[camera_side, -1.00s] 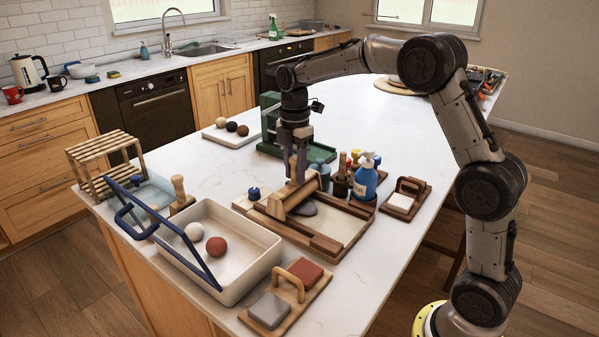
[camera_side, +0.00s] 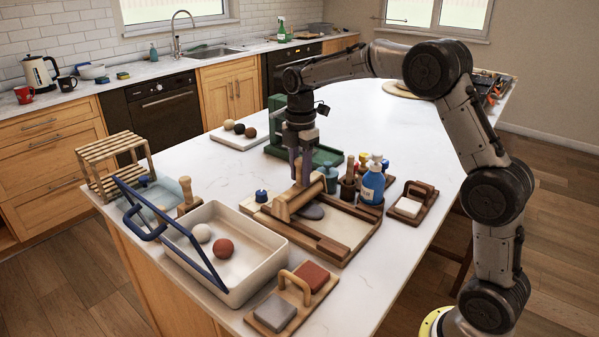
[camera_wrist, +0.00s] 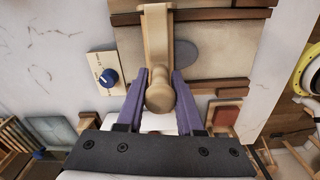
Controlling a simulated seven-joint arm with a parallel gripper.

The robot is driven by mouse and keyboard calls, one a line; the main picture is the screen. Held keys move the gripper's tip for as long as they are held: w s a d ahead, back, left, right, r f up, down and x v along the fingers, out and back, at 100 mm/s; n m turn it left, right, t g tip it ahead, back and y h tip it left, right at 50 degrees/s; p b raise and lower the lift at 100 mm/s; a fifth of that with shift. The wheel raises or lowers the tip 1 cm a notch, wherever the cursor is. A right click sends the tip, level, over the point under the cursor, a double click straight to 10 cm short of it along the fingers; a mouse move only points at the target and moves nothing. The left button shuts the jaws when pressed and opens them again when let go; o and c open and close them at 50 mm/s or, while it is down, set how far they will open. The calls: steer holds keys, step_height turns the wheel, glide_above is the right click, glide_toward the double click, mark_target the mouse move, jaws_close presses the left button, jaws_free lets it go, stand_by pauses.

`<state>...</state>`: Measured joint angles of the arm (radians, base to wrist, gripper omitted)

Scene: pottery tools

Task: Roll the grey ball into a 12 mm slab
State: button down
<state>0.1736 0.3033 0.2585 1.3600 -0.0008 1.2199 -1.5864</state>
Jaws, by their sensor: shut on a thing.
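My gripper (camera_side: 301,172), with purple fingers, is shut on a wooden rolling pin (camera_side: 300,199). In the wrist view, the gripper (camera_wrist: 160,100) has its fingers either side of the pin's round end (camera_wrist: 160,96). The grey clay (camera_side: 311,212) is a flattened oval on the pale board (camera_side: 345,230). It lies just beside the pin, and it also shows in the wrist view (camera_wrist: 187,53). The pin hides any part beneath it, and I cannot tell whether they touch. Wooden strips (camera_side: 318,240) border the board. I cannot read the clay's thickness.
A white tray (camera_side: 262,262) with a white and a red ball stands left of the board. A blue bottle (camera_side: 373,184) and tool pots stand close behind. A blue knob (camera_side: 261,196) sits beside the board.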

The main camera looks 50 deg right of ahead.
steer(key=shift+s+f, duration=0.25)
steer(key=shift+s, duration=0.55)
steer(key=shift+s+a, duration=0.1)
steer(key=shift+s, duration=0.3)
step_height(320, 180, up, 7)
stand_by(0.5)
steer(key=shift+w, duration=0.15)
